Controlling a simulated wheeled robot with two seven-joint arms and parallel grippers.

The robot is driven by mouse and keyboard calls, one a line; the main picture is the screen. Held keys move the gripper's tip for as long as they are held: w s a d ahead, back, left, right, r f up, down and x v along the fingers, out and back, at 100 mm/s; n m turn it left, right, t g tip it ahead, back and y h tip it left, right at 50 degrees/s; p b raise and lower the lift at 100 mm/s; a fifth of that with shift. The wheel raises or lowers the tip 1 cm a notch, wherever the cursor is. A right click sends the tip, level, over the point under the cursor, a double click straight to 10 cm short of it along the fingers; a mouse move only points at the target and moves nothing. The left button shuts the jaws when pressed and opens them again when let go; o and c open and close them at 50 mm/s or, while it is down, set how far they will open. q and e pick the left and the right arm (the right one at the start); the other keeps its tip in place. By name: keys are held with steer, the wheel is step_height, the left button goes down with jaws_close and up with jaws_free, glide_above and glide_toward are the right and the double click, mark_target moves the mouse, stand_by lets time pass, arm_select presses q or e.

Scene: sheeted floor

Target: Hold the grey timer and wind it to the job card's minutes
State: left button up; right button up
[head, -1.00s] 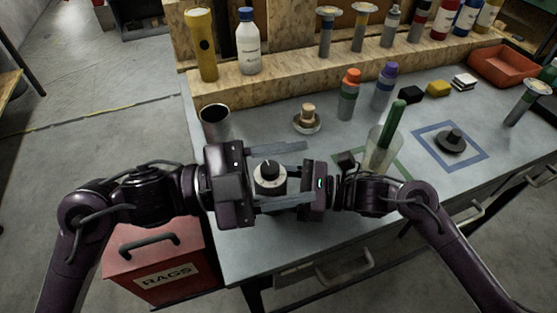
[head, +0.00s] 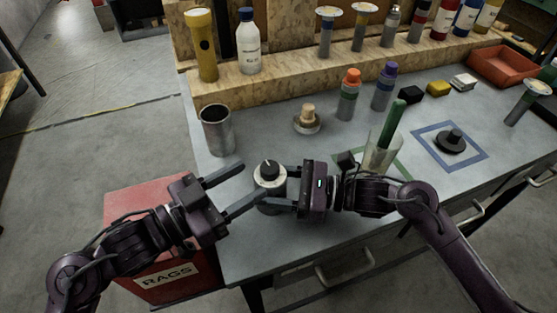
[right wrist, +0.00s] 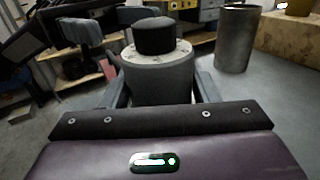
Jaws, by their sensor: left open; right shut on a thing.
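The grey timer (head: 270,190) has a pale dial face and a black knob (head: 268,171) on top. It is upright near the front left of the bench. My right gripper (head: 284,192) is shut on the timer's body, coming from the right. In the right wrist view the timer (right wrist: 160,80) stands between the right fingers, knob up. My left gripper (head: 250,188) is open and empty, to the left of the timer, its fingers pointing at it. I cannot read the dial's marks. I cannot make out a job card.
A metal cup (head: 217,130) stands behind the left gripper. A wooden-topped brush on a dish (head: 307,120), an orange-capped bottle (head: 348,95) and a clear beaker with a green handle (head: 383,150) stand behind and right. A red rags bin (head: 150,215) is below left.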

mark_target(277, 164)
arm_select(q)
steer(key=x, duration=0.8)
steer(key=c, duration=1)
